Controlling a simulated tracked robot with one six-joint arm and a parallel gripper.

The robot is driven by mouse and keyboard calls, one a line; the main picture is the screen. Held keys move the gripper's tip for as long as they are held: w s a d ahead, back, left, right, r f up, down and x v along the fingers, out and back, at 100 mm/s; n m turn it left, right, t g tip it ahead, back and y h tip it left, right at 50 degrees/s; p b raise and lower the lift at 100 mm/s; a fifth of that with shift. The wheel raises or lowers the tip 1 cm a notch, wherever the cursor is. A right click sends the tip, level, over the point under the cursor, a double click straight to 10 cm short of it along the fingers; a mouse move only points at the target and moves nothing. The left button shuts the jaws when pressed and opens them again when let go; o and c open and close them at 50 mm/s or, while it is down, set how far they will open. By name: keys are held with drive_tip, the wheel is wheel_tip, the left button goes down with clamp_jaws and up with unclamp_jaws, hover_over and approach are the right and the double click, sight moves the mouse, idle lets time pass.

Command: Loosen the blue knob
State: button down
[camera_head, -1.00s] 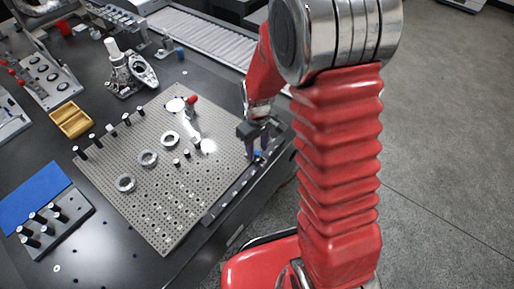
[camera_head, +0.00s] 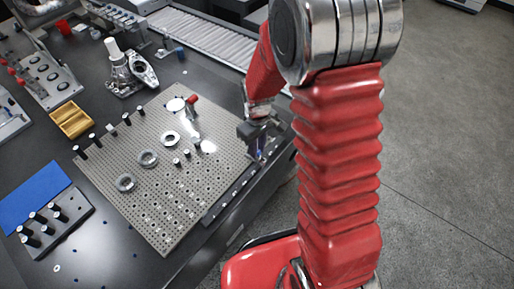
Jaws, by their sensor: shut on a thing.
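The blue knob (camera_head: 261,154) is at the right edge of the perforated grey plate, on the dark rail there. Only a little blue shows between the fingers. My gripper (camera_head: 260,148) points down over it and is shut on it. The fingers hide most of the knob, and I cannot tell how far it is turned.
The perforated plate (camera_head: 160,212) carries several metal rings, small pins and a red-topped clamp (camera_head: 192,101). A roller conveyor (camera_head: 205,36) runs behind.

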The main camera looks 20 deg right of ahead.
drive_tip(key=shift+n, duration=0.4)
drive_tip(key=n, duration=1)
drive_tip(key=shift+n, duration=0.4)
drive_tip(key=c, duration=1.6)
unclamp_jaws()
drive_tip(key=shift+o, duration=0.2)
drive_tip(key=shift+r, duration=0.1)
wheel_tip(320, 180, up, 14)
drive_tip(key=shift+f, duration=0.2)
